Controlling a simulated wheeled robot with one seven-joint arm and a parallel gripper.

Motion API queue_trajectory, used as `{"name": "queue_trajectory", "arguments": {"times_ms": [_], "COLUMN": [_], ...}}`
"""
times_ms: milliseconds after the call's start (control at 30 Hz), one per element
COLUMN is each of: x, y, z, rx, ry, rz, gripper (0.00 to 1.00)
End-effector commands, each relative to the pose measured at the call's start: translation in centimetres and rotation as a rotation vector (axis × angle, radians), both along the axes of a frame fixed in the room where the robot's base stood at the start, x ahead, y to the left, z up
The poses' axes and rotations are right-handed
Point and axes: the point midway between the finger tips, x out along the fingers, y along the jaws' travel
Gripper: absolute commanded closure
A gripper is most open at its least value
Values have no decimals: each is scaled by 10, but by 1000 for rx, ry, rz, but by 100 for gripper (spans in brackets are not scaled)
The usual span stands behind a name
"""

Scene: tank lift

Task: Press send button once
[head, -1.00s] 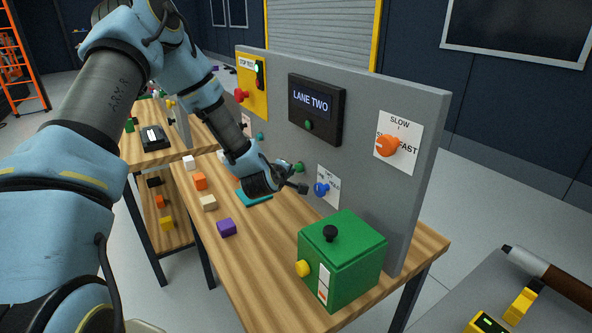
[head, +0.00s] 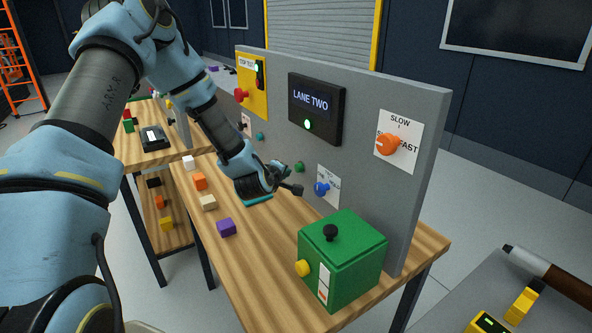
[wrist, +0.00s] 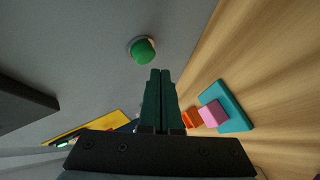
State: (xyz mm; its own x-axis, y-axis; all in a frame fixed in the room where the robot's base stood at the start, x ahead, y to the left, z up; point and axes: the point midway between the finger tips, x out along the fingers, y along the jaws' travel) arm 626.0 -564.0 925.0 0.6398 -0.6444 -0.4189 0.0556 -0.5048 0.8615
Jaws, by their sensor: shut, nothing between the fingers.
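A round green button (head: 299,167) sticks out of the grey upright panel (head: 420,150), just above and beyond my gripper (head: 296,189). No send label is readable on it. In the wrist view the green button (wrist: 142,49) is ahead of my gripper (wrist: 160,75) and slightly left of the fingertips, with a gap between them. My gripper's dark fingers are shut together, with nothing between them. The black display (head: 316,108) reads "LANE TWO", and a small green lamp (head: 308,125) below its text is bright.
A blue knob (head: 321,188) is right of my gripper, an orange knob (head: 388,145) further right. A green box (head: 342,260) stands at the table's front. A teal tray (wrist: 232,106) with a pink block (wrist: 213,112) lies below. A red knob (head: 241,95) sits on a yellow plate.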

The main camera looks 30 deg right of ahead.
Motion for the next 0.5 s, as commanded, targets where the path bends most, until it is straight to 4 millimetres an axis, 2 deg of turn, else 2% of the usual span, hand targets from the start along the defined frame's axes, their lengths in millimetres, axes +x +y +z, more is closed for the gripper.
{"name": "queue_trajectory", "arguments": {"times_ms": [267,500], "x": [0,-1], "y": [2,24], "z": [0,0], "rx": [0,0], "ry": [-1,-1], "rz": [1,2], "gripper": [100,100]}}
